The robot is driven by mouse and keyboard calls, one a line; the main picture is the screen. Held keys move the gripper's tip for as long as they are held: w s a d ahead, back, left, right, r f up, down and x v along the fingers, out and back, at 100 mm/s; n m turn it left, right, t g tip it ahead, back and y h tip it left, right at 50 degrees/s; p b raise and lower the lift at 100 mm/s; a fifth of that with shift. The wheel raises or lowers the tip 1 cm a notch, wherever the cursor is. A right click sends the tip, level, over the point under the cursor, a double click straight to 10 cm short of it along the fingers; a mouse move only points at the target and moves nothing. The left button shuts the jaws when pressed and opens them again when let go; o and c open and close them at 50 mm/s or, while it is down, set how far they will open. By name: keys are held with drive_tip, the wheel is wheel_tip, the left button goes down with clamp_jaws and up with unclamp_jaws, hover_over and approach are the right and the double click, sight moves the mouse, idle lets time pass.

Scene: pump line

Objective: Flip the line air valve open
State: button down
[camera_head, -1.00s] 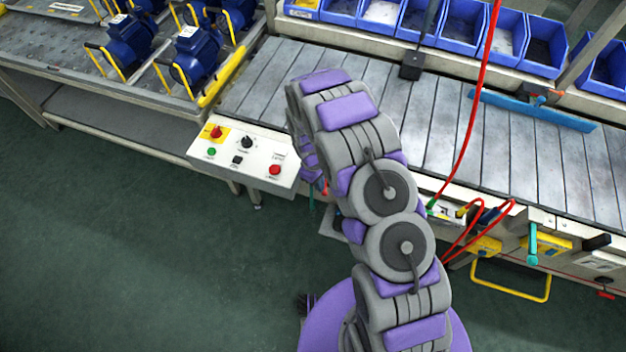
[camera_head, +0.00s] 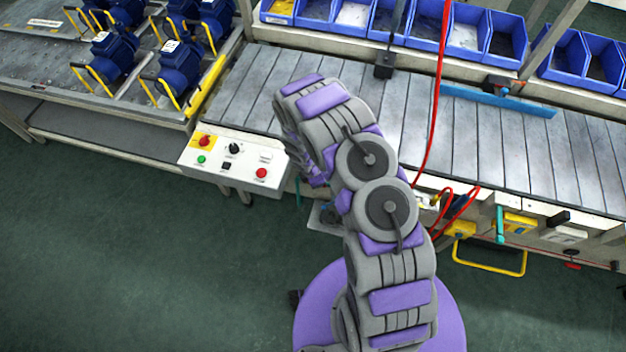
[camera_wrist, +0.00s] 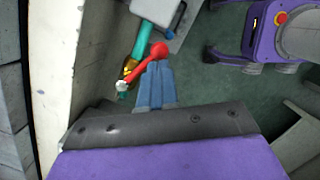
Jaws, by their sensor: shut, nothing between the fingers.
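In the wrist view, the line air valve shows as a brass body (camera_wrist: 130,70) on a teal pipe (camera_wrist: 155,28). Its red lever (camera_wrist: 143,66) runs slantwise from a pale pivot to a round red knob at the upper right. My gripper (camera_wrist: 156,64) is shut and empty, with its blue-grey fingers together just below the knob. The fingertips overlap the knob's lower edge in the picture; I cannot tell whether they touch. In the head view, my arm hides the valve and my gripper.
A control box (camera_head: 235,162) with buttons stands left of my arm at the front of the slatted conveyor (camera_head: 470,140). A red hose (camera_head: 437,110) hangs to the right. A yellow handle (camera_head: 490,268) sticks out at the lower right. The green floor in front is clear.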

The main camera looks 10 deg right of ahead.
drive_tip(key=shift+w+d+n, duration=0.1)
drive_tip(key=shift+d+n, duration=0.3)
drive_tip(key=shift+n, duration=0.3)
drive_tip(key=shift+w+a+p, duration=0.1)
drive_tip(key=shift+p, duration=0.2)
drive_tip(key=shift+w+a+p, duration=0.45)
drive_tip(key=shift+w+p, duration=0.1)
drive_tip(key=shift+p, duration=0.1)
